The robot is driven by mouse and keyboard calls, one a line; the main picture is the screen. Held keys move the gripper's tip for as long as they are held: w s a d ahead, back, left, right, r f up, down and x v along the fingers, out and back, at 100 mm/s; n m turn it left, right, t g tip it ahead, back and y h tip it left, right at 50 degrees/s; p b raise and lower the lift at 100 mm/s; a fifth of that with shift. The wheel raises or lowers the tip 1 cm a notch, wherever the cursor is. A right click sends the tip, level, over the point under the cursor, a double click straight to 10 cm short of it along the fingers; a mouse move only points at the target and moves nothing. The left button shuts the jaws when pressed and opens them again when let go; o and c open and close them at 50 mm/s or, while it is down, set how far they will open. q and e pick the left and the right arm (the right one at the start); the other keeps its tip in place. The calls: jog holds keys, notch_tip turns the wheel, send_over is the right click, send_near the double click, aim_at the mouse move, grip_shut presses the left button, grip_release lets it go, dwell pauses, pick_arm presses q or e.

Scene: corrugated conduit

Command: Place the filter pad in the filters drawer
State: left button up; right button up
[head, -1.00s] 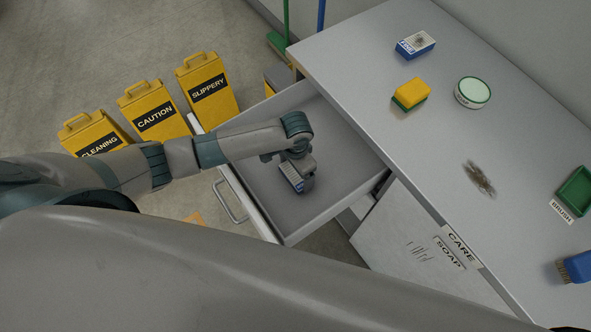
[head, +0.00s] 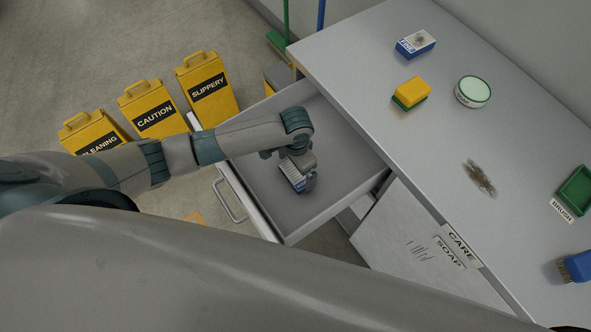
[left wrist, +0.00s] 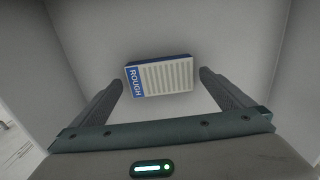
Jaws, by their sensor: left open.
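A pale ribbed filter pad (head: 288,177) with a blue edge lies in the open drawer (head: 251,172). In the left wrist view the pad (left wrist: 165,77) shows the word ROUGH on its blue end. My left gripper (head: 304,184) is down inside the drawer, over the pad. Its fingers are open, one on each side of the pad, with a gap at both ends. The gripper hides part of the pad in the head view. My right gripper is not in view.
On the grey counter (head: 445,150) stand a blue-and-white box (head: 415,44), a yellow-green sponge (head: 411,92), a round tin (head: 472,91), a green tray (head: 577,190) and a blue brush (head: 577,266). Yellow signs (head: 207,88) stand on the floor behind the drawer. The drawer floor around the pad is clear.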

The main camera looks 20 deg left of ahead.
aim_at(296, 174)
pick_arm(q)
notch_tip(296, 174, up, 11)
jog(key=shift+f+b, duration=0.2)
jog(key=shift+b, duration=0.25)
dwell(0.6)
